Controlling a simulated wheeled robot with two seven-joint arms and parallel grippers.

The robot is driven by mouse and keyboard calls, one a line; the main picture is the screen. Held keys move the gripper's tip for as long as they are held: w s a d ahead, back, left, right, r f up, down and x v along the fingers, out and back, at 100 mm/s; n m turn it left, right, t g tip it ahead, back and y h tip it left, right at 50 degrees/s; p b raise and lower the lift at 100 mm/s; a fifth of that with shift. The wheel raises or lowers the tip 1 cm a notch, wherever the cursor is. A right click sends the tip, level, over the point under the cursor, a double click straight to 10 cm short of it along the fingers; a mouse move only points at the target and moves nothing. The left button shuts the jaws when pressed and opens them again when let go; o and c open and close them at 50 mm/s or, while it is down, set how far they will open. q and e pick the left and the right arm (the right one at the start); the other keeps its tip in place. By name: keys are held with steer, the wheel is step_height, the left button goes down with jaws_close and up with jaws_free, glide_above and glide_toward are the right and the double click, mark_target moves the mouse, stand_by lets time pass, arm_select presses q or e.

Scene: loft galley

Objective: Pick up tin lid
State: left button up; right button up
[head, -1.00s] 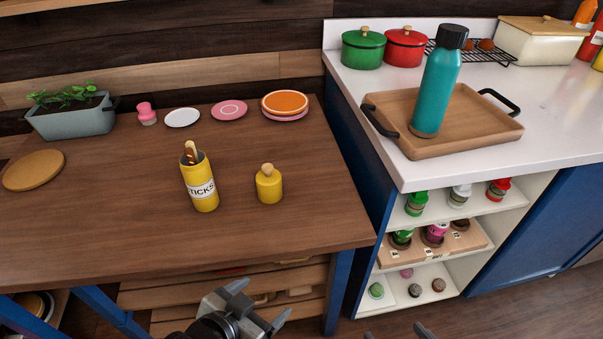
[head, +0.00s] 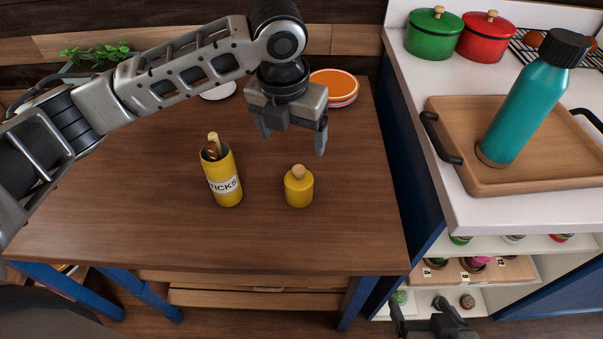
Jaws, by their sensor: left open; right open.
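The tin lid (head: 299,190), a short yellow cylinder with a round wooden knob on top, stands upright on the brown wooden table (head: 150,225). To its left stands an open yellow tin (head: 223,180) with part of a "STICKS" label showing and wooden sticks inside. My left gripper (head: 293,140) is open and empty, fingers pointing down, above the table and behind the lid in the picture, apart from it. My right gripper (head: 418,312) is open and empty, low at the bottom edge near the shelf unit.
Orange and pink plates (head: 335,88) and a white plate (head: 219,91) lie at the table's back. My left arm hides the back left. A white counter (head: 420,85) on the right holds a tray (head: 466,178), teal bottle (head: 525,110) and green and red pots (head: 434,34).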

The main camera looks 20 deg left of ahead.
mark_target(299, 181)
arm_select(q)
steer(key=f, duration=0.5)
steer(key=w+f, duration=0.1)
steer(key=f, duration=0.4)
steer(key=w+f, duration=0.1)
steer(key=f, duration=0.4)
steer(key=shift+w+d+f, duration=0.1)
steer(key=shift+d, duration=0.15)
steer(key=c, duration=1.1)
